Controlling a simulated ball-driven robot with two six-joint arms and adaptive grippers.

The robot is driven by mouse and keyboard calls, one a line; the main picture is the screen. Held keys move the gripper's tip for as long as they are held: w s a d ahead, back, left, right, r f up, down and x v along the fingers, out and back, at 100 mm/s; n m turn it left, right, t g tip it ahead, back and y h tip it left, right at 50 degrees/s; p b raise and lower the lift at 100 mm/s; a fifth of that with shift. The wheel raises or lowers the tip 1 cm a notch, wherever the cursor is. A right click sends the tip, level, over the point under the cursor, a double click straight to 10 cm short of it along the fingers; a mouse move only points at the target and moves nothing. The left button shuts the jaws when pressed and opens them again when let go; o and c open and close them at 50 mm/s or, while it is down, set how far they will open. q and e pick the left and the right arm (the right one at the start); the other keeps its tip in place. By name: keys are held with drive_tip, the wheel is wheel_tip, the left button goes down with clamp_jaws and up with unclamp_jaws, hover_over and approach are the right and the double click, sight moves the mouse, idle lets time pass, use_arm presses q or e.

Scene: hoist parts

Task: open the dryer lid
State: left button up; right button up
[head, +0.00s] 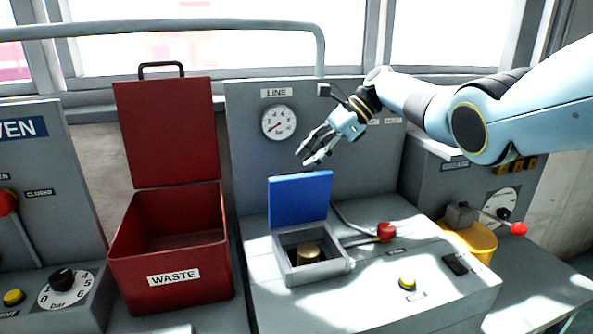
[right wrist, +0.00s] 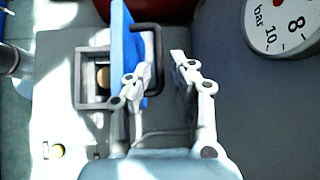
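The dryer appears to be the small grey box (head: 340,268) on the middle console, with a brass-coloured round piece (head: 308,253) inside. Its blue lid (head: 300,199) stands upright at the back edge, so the box is open. In the right wrist view the lid (right wrist: 124,40) shows nearly edge-on, with a black handle loop (right wrist: 158,45). My right gripper (head: 310,156) is open just above the lid's top edge. In the right wrist view its fingers (right wrist: 161,74) are spread, one overlapping the handle in the picture; I cannot tell if they touch. My left gripper is out of view.
A red waste bin (head: 170,297) with its lid up stands left of the console. A red-knobbed lever (head: 385,231) and a yellow button (head: 407,283) sit right of the box. A gauge (head: 279,123) is on the panel behind. A yellow cylinder (head: 478,240) stands at the right.

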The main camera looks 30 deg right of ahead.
drive_tip(key=v, duration=0.6)
idle(0.4)
